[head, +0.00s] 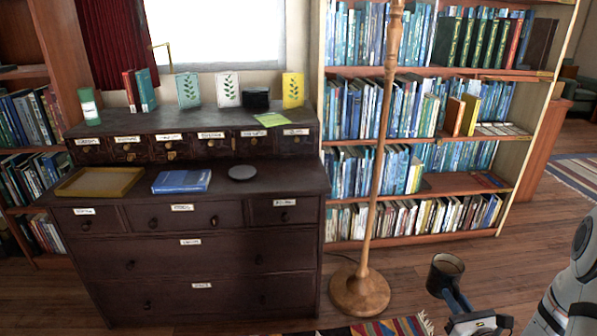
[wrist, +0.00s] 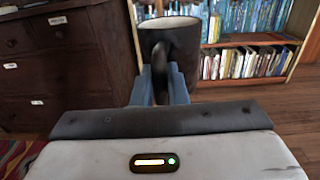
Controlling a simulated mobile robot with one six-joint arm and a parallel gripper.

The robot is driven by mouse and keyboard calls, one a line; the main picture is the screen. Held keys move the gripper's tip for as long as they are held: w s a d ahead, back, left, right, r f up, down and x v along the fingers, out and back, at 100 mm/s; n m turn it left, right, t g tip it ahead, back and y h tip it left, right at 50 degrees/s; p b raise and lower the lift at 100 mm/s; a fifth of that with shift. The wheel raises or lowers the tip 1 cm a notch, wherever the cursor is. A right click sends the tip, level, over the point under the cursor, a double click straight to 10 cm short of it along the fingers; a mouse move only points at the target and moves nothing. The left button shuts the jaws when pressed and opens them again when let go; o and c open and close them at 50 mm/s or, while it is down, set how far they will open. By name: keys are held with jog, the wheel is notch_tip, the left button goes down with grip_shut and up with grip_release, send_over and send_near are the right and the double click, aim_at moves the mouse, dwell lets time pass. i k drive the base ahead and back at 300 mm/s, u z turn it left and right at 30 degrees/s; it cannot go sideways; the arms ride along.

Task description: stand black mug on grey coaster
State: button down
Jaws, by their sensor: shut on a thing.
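The black mug (head: 444,271) is upright in my gripper (head: 449,297), at the lower right of the head view, out over the wooden floor. In the wrist view the mug (wrist: 169,42) stands ahead with its handle toward me, and the fingers of my gripper (wrist: 160,84) are shut on the handle. The grey coaster (head: 242,172) is a flat round disc on the lower top of the dark dresser, right of a blue book. Nothing stands on it. My gripper is well to the right of the coaster and apart from the dresser.
A wooden floor lamp (head: 361,288) stands between the dresser (head: 200,250) and my gripper. A blue book (head: 181,181) and a yellowish tray (head: 72,190) lie left of the coaster. A bookcase (head: 420,172) stands behind.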

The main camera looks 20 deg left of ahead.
aim_at(244, 174)
jog(key=z, duration=1.15)
jog(key=i, duration=0.15)
jog(key=u, duration=3.4)
jog(key=i, duration=1)
jog(key=z, duration=0.25)
